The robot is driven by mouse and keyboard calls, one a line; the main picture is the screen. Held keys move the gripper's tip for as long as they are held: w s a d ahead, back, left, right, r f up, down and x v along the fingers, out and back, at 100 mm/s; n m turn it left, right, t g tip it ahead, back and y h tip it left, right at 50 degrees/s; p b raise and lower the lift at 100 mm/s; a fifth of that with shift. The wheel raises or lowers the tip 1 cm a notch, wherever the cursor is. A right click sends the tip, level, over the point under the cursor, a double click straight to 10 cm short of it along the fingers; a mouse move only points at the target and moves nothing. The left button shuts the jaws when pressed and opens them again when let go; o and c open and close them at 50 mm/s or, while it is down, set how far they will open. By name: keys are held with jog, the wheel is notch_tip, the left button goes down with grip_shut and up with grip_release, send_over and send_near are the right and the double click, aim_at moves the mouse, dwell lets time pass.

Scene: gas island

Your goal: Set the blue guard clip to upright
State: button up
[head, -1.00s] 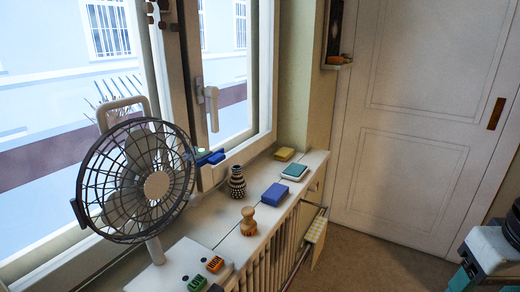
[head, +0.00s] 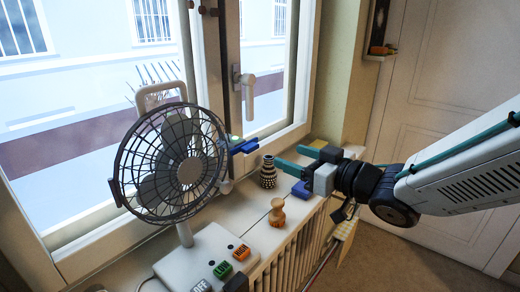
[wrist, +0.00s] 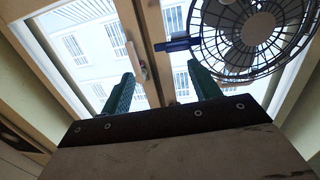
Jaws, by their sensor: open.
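The blue guard clip (head: 243,147) sits at the right edge of the fan's guard (head: 170,160), close to the window frame. It lies sideways, nearly level, rather than upright. In the wrist view the clip (wrist: 177,44) shows as a dark blue bar beside the fan guard (wrist: 250,35). My gripper (head: 292,158) is to the right of the clip, with its two teal fingers apart and pointing toward it. Nothing is between the fingers. In the wrist view the open gripper (wrist: 160,76) has the clip beyond its fingertips, with a gap.
A wooden figure (head: 277,213) stands nearer. A blue box (head: 300,191) is partly hidden under my gripper. The window handle (head: 247,90) hangs above the clip. The fan base has coloured buttons (head: 241,252).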

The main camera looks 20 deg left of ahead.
aim_at(254, 148)
jog(key=shift+n+g+y, duration=0.5)
jog(key=shift+g+y, duration=0.1)
jog(key=shift+g, duration=0.1)
jog(key=x, duration=0.3)
jog(key=s+x, duration=0.1)
jog(key=x, duration=0.2)
jog(key=s+x, duration=0.1)
jog(key=x, duration=0.2)
jog(key=shift+a+r, duration=0.1)
jog(key=shift+a, duration=0.25)
jog(key=c, duration=1)
